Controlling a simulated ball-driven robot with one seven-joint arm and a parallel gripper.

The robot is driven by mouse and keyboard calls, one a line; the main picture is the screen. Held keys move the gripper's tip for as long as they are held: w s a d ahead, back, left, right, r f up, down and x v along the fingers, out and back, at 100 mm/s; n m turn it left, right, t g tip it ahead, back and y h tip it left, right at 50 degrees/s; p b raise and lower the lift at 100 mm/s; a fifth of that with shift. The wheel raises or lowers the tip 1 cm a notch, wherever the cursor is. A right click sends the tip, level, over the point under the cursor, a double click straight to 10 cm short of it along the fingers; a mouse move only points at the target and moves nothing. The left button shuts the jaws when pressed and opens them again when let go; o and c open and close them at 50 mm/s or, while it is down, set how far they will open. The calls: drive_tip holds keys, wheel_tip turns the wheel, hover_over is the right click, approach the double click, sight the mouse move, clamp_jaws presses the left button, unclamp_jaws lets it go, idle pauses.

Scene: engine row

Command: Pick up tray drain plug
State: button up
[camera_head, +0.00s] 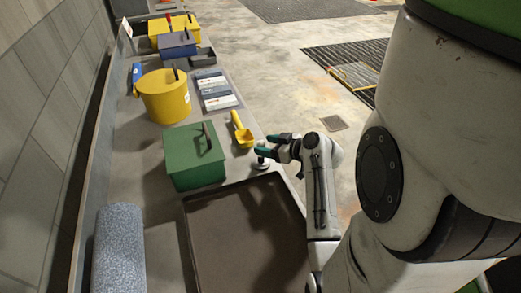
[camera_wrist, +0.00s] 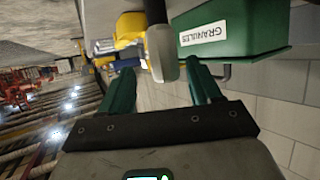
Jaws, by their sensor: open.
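The tray drain plug (camera_head: 261,163) is a small pale piece by the bench's front edge, at the far right corner of the dark tray (camera_head: 247,236). My gripper (camera_head: 266,147) is at the plug in the head view, with its teal fingers apart and partly covering it. In the wrist view a grey rounded piece with a dark stem, which looks like the plug (camera_wrist: 162,52), stands between the fingertips of my gripper (camera_wrist: 161,76). Gaps show on both sides of it. I cannot tell whether a finger touches it.
A green GRANULES box (camera_head: 193,157) stands close to the left of my gripper; it also shows in the wrist view (camera_wrist: 235,28). A yellow scoop (camera_head: 241,131) lies just beyond. A yellow bucket (camera_head: 164,97) and a grey roll (camera_head: 118,250) stand farther left.

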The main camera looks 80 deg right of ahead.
drive_tip(key=shift+a+p+x, duration=0.15)
drive_tip(key=shift+p+x, duration=0.2)
drive_tip(key=shift+x, duration=0.8)
drive_tip(key=shift+a+p+x, duration=0.15)
drive_tip(key=shift+p+x, duration=0.15)
drive_tip(key=shift+x, duration=0.85)
drive_tip(key=shift+w+f, duration=0.1)
drive_tip(key=shift+c, duration=0.4)
drive_tip(key=c, duration=1)
drive_tip(key=shift+c, duration=0.2)
